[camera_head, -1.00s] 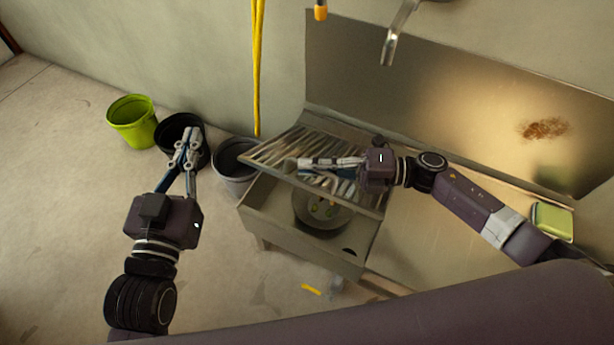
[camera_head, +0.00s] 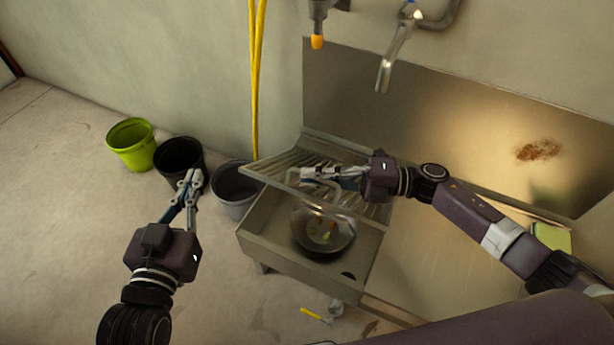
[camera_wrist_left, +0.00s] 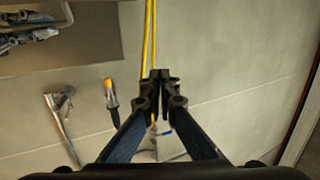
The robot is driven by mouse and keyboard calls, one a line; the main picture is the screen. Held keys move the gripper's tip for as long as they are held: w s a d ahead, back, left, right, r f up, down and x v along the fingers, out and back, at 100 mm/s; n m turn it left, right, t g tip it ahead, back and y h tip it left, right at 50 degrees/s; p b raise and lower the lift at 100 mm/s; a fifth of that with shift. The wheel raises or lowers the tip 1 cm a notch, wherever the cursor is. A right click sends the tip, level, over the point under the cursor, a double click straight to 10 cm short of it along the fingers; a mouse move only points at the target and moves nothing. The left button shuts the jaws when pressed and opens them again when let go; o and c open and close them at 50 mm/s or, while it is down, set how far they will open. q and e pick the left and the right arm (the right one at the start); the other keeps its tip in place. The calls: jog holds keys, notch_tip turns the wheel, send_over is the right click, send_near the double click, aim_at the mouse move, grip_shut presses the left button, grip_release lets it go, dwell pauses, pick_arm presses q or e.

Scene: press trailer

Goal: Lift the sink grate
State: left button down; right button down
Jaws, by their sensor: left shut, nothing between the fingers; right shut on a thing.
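The sink grate (camera_head: 272,172) is a slatted metal rack, raised and tilted over the basin of the metal sink (camera_head: 290,265). My right gripper (camera_head: 306,174) is shut on the grate, and its fingers hide part of the slats. A round pan or bowl (camera_head: 322,238) with small green and orange bits lies in the basin below the grate. My left gripper (camera_head: 190,180) is shut and empty, left of the sink, in front of the buckets in the head view. Its closed fingers also show in the left wrist view (camera_wrist_left: 156,88).
A green bucket (camera_head: 131,144), a black bucket (camera_head: 180,157) and a grey bucket (camera_head: 235,188) stand left of the sink. A yellow hose (camera_head: 256,90) hangs by the wall. A faucet (camera_head: 393,62) is above. A green sponge-like block (camera_head: 552,237) lies at the right.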

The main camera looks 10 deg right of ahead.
jog(key=shift+r, duration=0.1)
pick_arm(q)
jog(key=w+a+f+m+t, duration=0.3)
jog(key=f+m, duration=0.5)
jog(key=m, duration=1)
jog(key=s+d+f+m+g+h, duration=0.1)
jog(key=s+d+f+m+h, duration=0.2)
jog(key=m, duration=0.4)
jog(key=s+f+m+g+h, duration=0.1)
jog(key=f+m+h, duration=0.1)
jog(key=f+m, duration=0.45)
jog(key=s+d+f+m+g+h, duration=0.1)
jog(key=s+d+f+m+h, duration=0.15)
jog(key=m, duration=0.65)
jog(key=w+d+r, duration=0.5)
jog(key=w+d, duration=0.1)
jog(key=w, duration=0.4)
jog(key=shift+d+r, duration=0.15)
jog(key=shift+d, duration=0.25)
